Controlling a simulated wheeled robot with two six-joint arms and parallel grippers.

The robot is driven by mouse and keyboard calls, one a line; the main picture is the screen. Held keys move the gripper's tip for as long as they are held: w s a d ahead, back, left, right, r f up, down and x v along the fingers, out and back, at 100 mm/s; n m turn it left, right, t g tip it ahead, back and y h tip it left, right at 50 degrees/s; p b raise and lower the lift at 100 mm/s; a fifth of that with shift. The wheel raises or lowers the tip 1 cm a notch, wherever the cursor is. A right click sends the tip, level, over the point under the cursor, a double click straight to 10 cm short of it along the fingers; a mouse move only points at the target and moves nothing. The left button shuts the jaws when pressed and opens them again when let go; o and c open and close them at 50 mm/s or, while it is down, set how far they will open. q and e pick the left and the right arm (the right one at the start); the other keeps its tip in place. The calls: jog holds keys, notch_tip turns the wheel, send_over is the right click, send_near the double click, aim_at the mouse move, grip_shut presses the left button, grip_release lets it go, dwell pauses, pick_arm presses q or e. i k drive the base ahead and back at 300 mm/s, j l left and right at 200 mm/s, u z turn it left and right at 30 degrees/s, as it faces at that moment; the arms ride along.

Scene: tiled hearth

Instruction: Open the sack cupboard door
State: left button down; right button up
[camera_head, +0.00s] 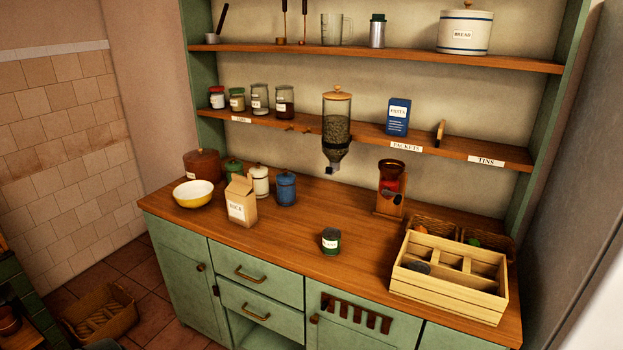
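A green dresser has a plain door (182,272) at its left end with a round knob (201,267). It looks shut. Right of the drawers is another green door (338,337) with dark vent slots near its top and a round knob (314,319) at its left edge. It also looks shut, and its lower part is cut off by the frame. No label shows which one is the sack cupboard door. Neither of my grippers is in view.
The wooden counter (300,265) bears a yellow bowl (193,193), a paper bag (241,201), a green tin (330,240) and a wooden divided crate (450,298). Two drawers (256,281) sit between the doors. A basket (100,315) stands on the floor at left.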

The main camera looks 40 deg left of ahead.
aim_at(184, 256)
jog(key=u, duration=2.2)
